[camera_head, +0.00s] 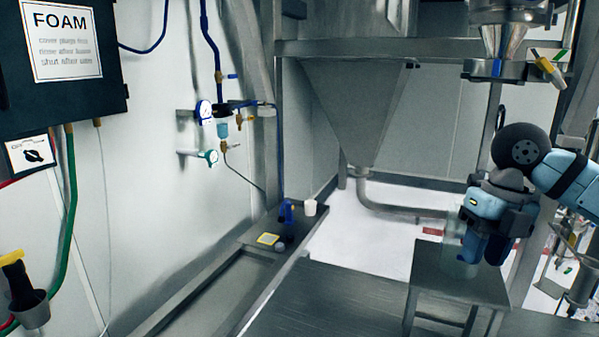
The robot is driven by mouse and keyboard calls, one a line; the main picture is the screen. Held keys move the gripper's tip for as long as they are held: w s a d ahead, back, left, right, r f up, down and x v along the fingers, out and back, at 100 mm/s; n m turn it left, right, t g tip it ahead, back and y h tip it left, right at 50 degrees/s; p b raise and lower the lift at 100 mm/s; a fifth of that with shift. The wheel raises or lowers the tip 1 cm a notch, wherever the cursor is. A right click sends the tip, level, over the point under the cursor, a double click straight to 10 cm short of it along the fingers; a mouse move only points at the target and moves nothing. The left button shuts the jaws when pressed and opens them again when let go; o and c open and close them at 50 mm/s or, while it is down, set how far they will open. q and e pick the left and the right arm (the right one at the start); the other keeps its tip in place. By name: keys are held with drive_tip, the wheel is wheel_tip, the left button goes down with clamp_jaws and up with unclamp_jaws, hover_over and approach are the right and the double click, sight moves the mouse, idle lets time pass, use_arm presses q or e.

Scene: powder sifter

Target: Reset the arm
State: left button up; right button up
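My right arm comes in from the right edge, and its blue and black gripper (484,248) points down over the small grey metal stool (440,283). Two blue fingers show close together, and their gap is hard to make out. A clear, see-through container (455,258) stands on the stool top, just left of and partly behind the fingers. I cannot tell whether the fingers touch it. My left gripper is not in view.
A steel hopper (357,105) with an outlet pipe (385,208) stands behind. A sifter outlet (500,45) with a clamp hangs above my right arm. A ledge at left centre holds a blue fitting (287,211), a white cup (310,207) and a yellow-edged pad (268,239). The dark bench front is bare.

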drive_tip(key=a+f+m+y, duration=0.1)
drive_tip(key=a+f+y, duration=0.2)
drive_tip(key=a+y, duration=0.4)
drive_tip(key=s+a+f+m+t+y, duration=0.1)
drive_tip(key=a+f+m+y, duration=0.1)
drive_tip(key=a+f+y, duration=0.35)
drive_tip(key=a+f+m+y, duration=0.1)
drive_tip(key=a+f+y, duration=0.1)
drive_tip(key=a+y, duration=0.65)
drive_tip(key=d+f+m+t+h+p, duration=0.1)
drive_tip(key=d+f+m+t+h, duration=0.3)
drive_tip(key=f+m+t+h, duration=1.55)
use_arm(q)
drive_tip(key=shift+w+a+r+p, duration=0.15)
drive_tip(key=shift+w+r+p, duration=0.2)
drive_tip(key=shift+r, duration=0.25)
use_arm(e)
drive_tip(key=s+d+f+m+g, duration=0.4)
drive_tip(key=s+f+m+g, duration=0.5)
drive_tip(key=s+f, duration=0.5)
wheel_tip(320, 180, down, 2)
drive_tip(key=shift+s+f, duration=0.1)
drive_tip(key=shift+s, duration=0.25)
